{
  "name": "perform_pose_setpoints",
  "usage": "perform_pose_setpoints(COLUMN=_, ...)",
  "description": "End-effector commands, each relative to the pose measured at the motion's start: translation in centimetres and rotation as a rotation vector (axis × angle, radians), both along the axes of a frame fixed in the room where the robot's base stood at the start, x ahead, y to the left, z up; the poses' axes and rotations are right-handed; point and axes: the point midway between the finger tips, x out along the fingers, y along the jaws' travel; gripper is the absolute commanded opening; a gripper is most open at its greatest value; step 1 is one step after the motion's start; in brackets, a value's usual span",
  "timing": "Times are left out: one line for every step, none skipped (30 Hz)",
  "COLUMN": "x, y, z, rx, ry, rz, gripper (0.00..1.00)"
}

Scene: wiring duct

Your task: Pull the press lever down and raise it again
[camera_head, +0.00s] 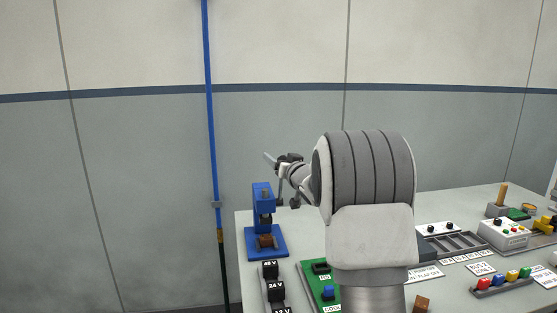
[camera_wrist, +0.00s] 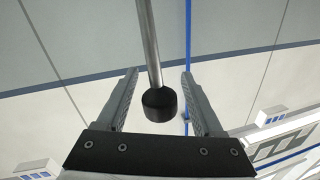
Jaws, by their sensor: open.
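The blue press (camera_head: 264,222) stands upright at the back left corner of the table in the head view. In the wrist view the press lever shows as a metal rod (camera_wrist: 149,45) ending in a black knob (camera_wrist: 160,104). My gripper (camera_wrist: 160,72) is open, with one finger on each side of the lever. The knob sits between the fingers, and a gap shows on both sides. In the head view my gripper (camera_head: 279,177) is small, above and right of the press, and the lever cannot be clearly told apart from it there.
A blue vertical pipe (camera_head: 211,120) runs up the wall left of the press. Black weights (camera_head: 276,291) and a green board (camera_head: 311,280) lie in front. Control boxes (camera_head: 504,233) and colored buttons (camera_head: 503,281) fill the right of the table. My arm hides the table's middle.

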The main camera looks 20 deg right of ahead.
Motion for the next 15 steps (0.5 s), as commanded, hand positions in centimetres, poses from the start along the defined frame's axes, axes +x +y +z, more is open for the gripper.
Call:
perform_pose_setpoints(x=0.05, y=0.0, z=0.0, rx=0.0, ry=0.0, rz=0.0, gripper=0.69)
perform_pose_setpoints(x=0.06, y=0.0, z=0.0, rx=0.0, ry=0.0, rz=0.0, gripper=0.69)
perform_pose_setpoints(x=0.05, y=0.01, z=0.0, rx=0.0, ry=0.0, rz=0.0, gripper=0.69)
perform_pose_setpoints(x=0.05, y=0.0, z=0.0, rx=0.0, ry=0.0, rz=0.0, gripper=0.69)
perform_pose_setpoints(x=0.04, y=0.0, z=0.0, rx=0.0, ry=0.0, rz=0.0, gripper=0.69)
perform_pose_setpoints(x=0.04, y=0.01, z=0.0, rx=0.0, ry=0.0, rz=0.0, gripper=0.69)
perform_pose_setpoints(x=0.03, y=0.01, z=0.0, rx=0.0, ry=0.0, rz=0.0, gripper=0.67)
perform_pose_setpoints(x=0.03, y=0.01, z=0.0, rx=0.0, ry=0.0, rz=0.0, gripper=0.61)
perform_pose_setpoints(x=0.03, y=0.01, z=0.0, rx=0.0, ry=0.0, rz=0.0, gripper=0.54)
perform_pose_setpoints(x=0.02, y=0.01, z=0.0, rx=0.0, ry=0.0, rz=0.0, gripper=0.49)
perform_pose_setpoints(x=0.02, y=0.01, z=0.0, rx=0.0, ry=0.0, rz=0.0, gripper=0.43)
perform_pose_setpoints(x=0.02, y=0.01, z=0.0, rx=0.0, ry=0.0, rz=0.0, gripper=0.36)
perform_pose_setpoints(x=0.02, y=0.01, z=0.0, rx=0.0, ry=0.0, rz=0.0, gripper=0.31)
perform_pose_setpoints(x=0.02, y=0.01, z=0.01, rx=0.0, ry=0.0, rz=0.0, gripper=0.25)
perform_pose_setpoints(x=0.01, y=0.01, z=0.01, rx=0.0, ry=0.0, rz=0.0, gripper=0.18)
